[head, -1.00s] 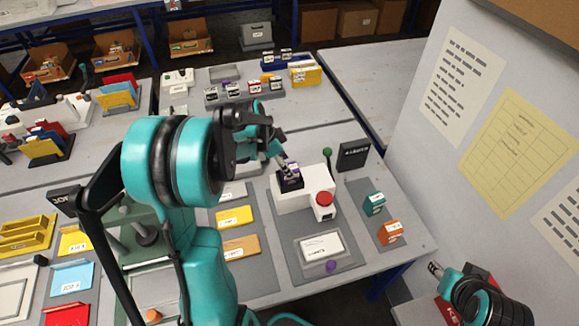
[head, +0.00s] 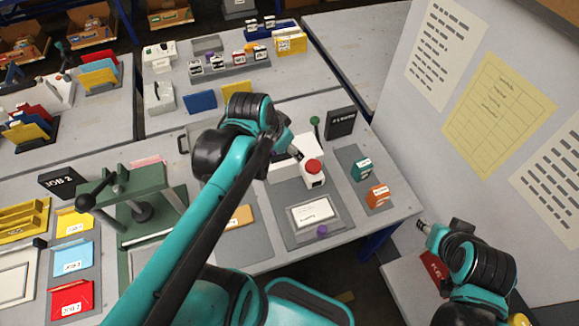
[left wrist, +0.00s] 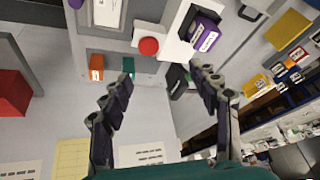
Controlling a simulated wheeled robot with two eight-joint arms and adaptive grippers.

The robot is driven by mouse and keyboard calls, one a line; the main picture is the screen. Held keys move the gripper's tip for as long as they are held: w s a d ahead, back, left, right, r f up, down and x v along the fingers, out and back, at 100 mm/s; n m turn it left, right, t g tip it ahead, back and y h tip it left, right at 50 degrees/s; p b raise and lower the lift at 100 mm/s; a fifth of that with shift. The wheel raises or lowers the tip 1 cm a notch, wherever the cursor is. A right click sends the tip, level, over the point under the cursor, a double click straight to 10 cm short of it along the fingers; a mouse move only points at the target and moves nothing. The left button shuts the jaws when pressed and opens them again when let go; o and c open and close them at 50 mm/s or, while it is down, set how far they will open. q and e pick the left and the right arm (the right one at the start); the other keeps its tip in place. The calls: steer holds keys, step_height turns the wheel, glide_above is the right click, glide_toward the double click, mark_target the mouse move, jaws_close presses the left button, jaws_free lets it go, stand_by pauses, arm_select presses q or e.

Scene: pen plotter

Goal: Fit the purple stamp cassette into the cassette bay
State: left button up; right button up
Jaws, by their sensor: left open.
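The purple stamp cassette (left wrist: 206,32) with a white label shows in the left wrist view, at the dark bay (left wrist: 187,18) of the white stamping machine (left wrist: 172,48). I cannot tell how deep it sits. In the head view the machine (head: 283,167) stands on a grey plate, and my left arm hides the cassette and bay. My left gripper (left wrist: 163,88) is open and empty, its fingers apart from the cassette; it also shows in the head view (head: 291,148). My right gripper (head: 424,228) is at the lower right, away from the machine; its jaws are too small to judge.
A red button (head: 313,167) is on the machine's front. A green-knobbed lever (head: 315,121) and a dark sign (head: 341,122) stand behind it. Teal (head: 362,169) and orange (head: 378,196) cassettes are at the right. A labelled pad (head: 312,212) lies in front. A wall rises at the right.

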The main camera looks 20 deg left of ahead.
arm_select(q)
steer(key=s+d+f+n+t, duration=0.1)
steer(key=s+d+n+t, duration=0.1)
steer(key=s, duration=0.3)
steer(key=shift+s+d+n+y, duration=0.25)
steer(key=shift+d+n, duration=0.25)
steer(key=shift+d, duration=0.35)
steer(key=shift+w+f, duration=0.1)
step_height(320, 180, down, 7)
steer(key=b, duration=0.7)
steer(key=shift+f, duration=0.15)
